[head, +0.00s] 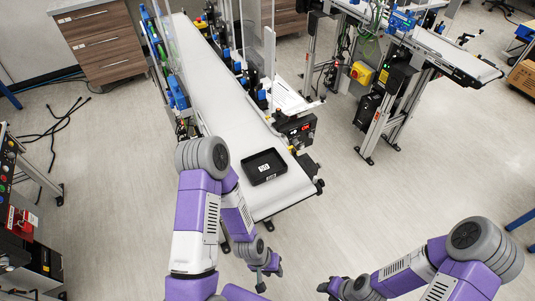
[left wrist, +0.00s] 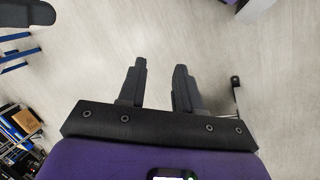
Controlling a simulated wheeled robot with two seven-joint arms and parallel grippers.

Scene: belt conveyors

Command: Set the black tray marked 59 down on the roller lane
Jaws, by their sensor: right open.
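A black tray (head: 264,166) with a white marking, too small to read surely, lies flat near the front end of a white conveyor (head: 232,120). No rollers can be made out on that surface. My left gripper (head: 271,276) is below and in front of the conveyor end, apart from the tray. In the left wrist view its two fingers (left wrist: 159,85) stand apart with only floor between them. My right gripper (head: 333,289) is at the bottom edge, right of the left one, open, apart from the tray and partly hidden.
A second conveyor (head: 450,55) stands at the back right. A wooden drawer cabinet (head: 103,42) is at the back left. The floor (head: 420,180) to the right is clear.

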